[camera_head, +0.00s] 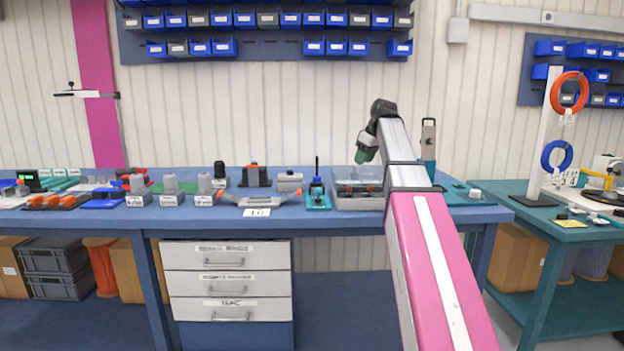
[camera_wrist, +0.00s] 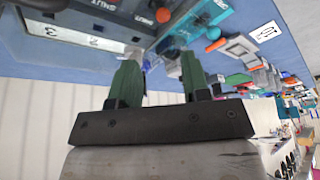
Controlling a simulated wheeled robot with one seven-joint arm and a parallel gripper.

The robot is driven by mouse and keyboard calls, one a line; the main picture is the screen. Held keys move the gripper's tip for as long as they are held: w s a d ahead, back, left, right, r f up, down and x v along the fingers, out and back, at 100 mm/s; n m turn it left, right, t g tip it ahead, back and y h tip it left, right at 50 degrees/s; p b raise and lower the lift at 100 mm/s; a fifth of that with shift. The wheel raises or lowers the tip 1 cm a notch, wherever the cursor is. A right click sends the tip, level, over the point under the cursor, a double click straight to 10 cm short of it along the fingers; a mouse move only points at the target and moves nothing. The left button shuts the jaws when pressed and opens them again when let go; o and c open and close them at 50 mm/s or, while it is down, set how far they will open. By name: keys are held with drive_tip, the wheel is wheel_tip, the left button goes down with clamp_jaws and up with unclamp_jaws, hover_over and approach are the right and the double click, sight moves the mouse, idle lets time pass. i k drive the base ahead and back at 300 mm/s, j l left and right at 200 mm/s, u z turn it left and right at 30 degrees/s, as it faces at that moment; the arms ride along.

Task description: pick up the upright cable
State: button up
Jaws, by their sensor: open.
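The likely upright cable (camera_head: 317,168) is a thin dark piece rising from a blue part on a small teal base, near the middle of the blue workbench. My gripper (camera_head: 364,158) is above the bench, to the right of it, over a grey tray (camera_head: 358,203). In the wrist view my gripper (camera_wrist: 158,62) shows two green fingers spread apart, with nothing held between them. A teal plate (camera_wrist: 198,22) lies beyond the fingers there. I cannot make out the cable clearly in that view.
Grey blocks (camera_head: 289,182) and a black holder with an orange part (camera_head: 254,175) stand to the left on the bench (camera_head: 275,217). A upright metal bracket (camera_head: 428,140) stands to the right. Cable coils (camera_head: 569,92) hang on a white post farther right.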

sight(317, 178)
drive_tip(key=i+j, duration=0.3)
drive_tip(key=i, duration=0.15)
drive_tip(key=i+j, duration=0.25)
drive_tip(key=i, duration=0.2)
